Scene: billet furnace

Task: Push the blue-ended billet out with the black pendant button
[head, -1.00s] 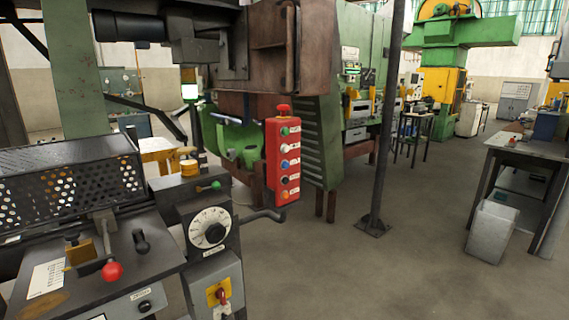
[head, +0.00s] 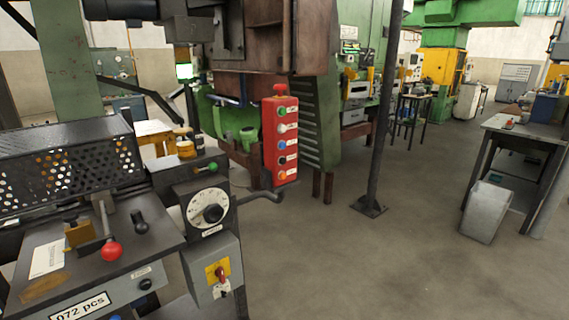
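The red pendant (head: 280,137) hangs upright right of the machine, beside a dark bent arm. A red mushroom knob tops it. Down its face run a green, a white, a blue, a black (head: 282,160) and an orange button, each with a small white label. No billet with a blue end can be made out in the head view. Neither of my grippers is in view.
The machine's control panel (head: 100,262) with a red-knobbed lever, a perforated guard (head: 66,170) and a dial box (head: 208,210) fills the left. A dark post (head: 383,110) stands right of the pendant. A workbench (head: 520,128) and grey bin (head: 486,211) are at right. The middle floor is clear.

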